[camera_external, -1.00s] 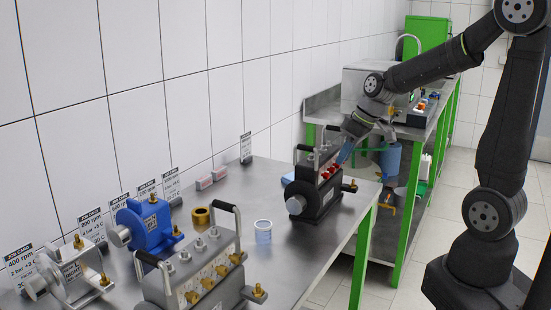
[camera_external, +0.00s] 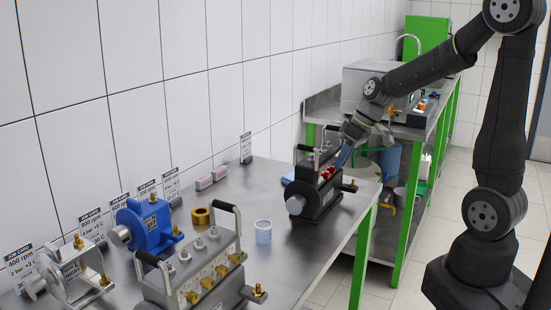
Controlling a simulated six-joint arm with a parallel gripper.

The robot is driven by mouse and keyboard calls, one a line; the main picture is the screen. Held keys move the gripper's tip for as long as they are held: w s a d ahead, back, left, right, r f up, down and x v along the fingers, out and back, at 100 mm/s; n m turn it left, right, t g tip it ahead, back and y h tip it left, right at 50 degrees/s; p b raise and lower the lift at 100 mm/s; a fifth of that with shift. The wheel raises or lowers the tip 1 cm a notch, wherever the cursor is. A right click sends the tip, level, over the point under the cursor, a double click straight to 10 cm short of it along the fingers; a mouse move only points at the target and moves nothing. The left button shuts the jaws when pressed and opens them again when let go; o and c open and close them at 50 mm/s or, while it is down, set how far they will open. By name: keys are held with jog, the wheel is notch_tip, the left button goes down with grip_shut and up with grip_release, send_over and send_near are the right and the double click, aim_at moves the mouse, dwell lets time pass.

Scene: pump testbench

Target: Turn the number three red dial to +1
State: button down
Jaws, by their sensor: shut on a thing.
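The red dials (camera_external: 327,173) sit in a row on the front of a dark pump (camera_external: 318,195) near the right end of the steel bench. My gripper (camera_external: 342,158) is at this row, shut on one of the red dials at its right end. I cannot read the dial's number or its setting at this size. My gripper's fingers partly hide the dials on the right side of the row.
A clear cup (camera_external: 263,233) stands left of the dark pump. A silver pump (camera_external: 205,275) with brass fittings and a blue pump (camera_external: 147,226) stand further left, with a brass ring (camera_external: 201,216) between. Job cards (camera_external: 172,186) line the wall.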

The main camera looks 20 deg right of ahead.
jog(key=shift+w+d+f+g+y, duration=0.1)
jog(key=shift+d+g+y, duration=0.05)
jog(key=shift+g+y, duration=0.5)
jog(key=c, duration=1.6)
grip_release()
jog(key=v, duration=1.7)
jog(key=shift+d+r, duration=0.15)
jog(key=shift+r, duration=0.1)
